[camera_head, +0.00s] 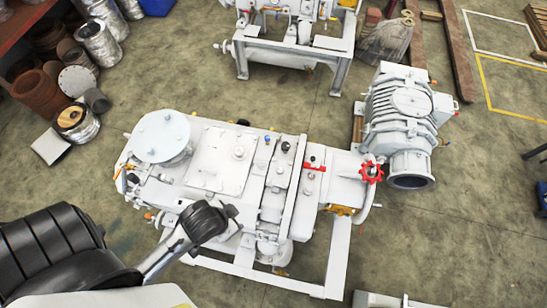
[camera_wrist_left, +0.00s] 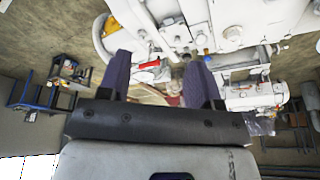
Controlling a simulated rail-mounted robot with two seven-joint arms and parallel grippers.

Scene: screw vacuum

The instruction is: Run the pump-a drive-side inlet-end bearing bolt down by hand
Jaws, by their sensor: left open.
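The white pump (camera_head: 215,165) lies across the middle of the head view, with a round flange on top and a red handwheel at its right end. I cannot tell which of its small bolts is the bearing bolt. My left gripper (camera_head: 231,211) is over the pump's near side in the head view, its fingers hardly visible. In the left wrist view its two dark fingers (camera_wrist_left: 159,72) are apart with nothing held between them. White pump housing (camera_wrist_left: 235,35) with bolt heads fills the upper right beyond the fingertips. My right gripper is not in view.
A second machine (camera_head: 290,30) stands at the back. Rusty and silver cylinders (camera_head: 38,95) crowd the left. Floor (camera_head: 470,220) is open at right. The pump's white frame (camera_head: 335,260) projects at the near side.

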